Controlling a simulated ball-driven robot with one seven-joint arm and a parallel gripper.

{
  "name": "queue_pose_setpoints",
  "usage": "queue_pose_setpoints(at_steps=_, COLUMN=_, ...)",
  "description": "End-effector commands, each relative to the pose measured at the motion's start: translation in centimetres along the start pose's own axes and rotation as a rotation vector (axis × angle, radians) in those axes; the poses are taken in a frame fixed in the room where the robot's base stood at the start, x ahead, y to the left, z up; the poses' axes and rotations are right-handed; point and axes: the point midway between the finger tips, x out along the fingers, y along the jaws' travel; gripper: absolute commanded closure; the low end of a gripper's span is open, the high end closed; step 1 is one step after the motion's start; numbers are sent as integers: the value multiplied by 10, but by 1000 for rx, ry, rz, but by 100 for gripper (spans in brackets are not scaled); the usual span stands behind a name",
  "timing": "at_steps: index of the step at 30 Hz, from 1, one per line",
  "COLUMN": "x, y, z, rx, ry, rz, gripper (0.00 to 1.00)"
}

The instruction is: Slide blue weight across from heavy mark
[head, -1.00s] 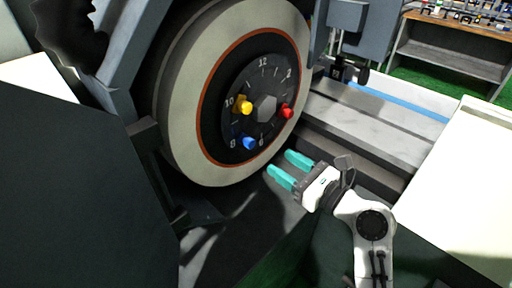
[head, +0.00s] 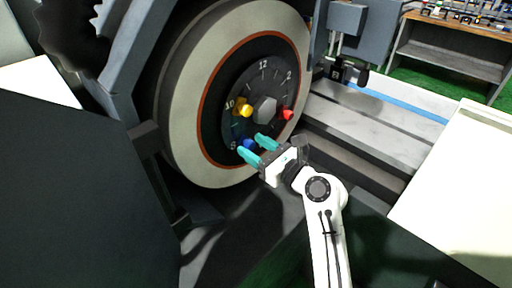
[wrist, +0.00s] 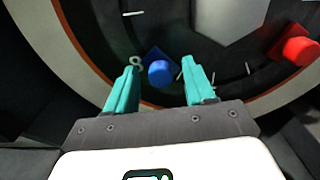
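The blue weight (wrist: 160,72) sits on the dark dial of the grinding wheel, just right of the 8 mark (wrist: 135,62) in the wrist view. In the head view the blue weight (head: 249,144) is partly hidden behind my gripper (head: 252,147). My gripper, with teal fingers, is open; in the wrist view its fingertips (wrist: 161,68) are on either side of the blue weight. I cannot tell whether they touch it. The yellow weight (head: 243,107) is near 10 and the red weight (head: 287,114) is at the dial's right. No mark labelled heavy is readable.
The pale grinding wheel (head: 182,110) surrounds the dial, with a grey hex hub (head: 265,108) at its centre. The red weight also shows in the wrist view (wrist: 298,47). A machine bed (head: 375,125) and a pale panel (head: 460,190) lie to the right.

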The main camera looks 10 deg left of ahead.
Motion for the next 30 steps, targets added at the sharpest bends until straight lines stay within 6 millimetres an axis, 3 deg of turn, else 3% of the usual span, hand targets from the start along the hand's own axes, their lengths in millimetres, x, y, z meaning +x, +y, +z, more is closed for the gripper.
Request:
queue_pose_setpoints(at_steps=2, x=0, y=0, z=0, rx=0, ry=0, rz=0, gripper=54)
queue_pose_setpoints(at_steps=16, x=0, y=0, z=0, rx=0, ry=0, rz=0, gripper=99)
queue_pose_setpoints(at_steps=30, x=0, y=0, z=2, rx=9, ry=0, rz=0, gripper=100)
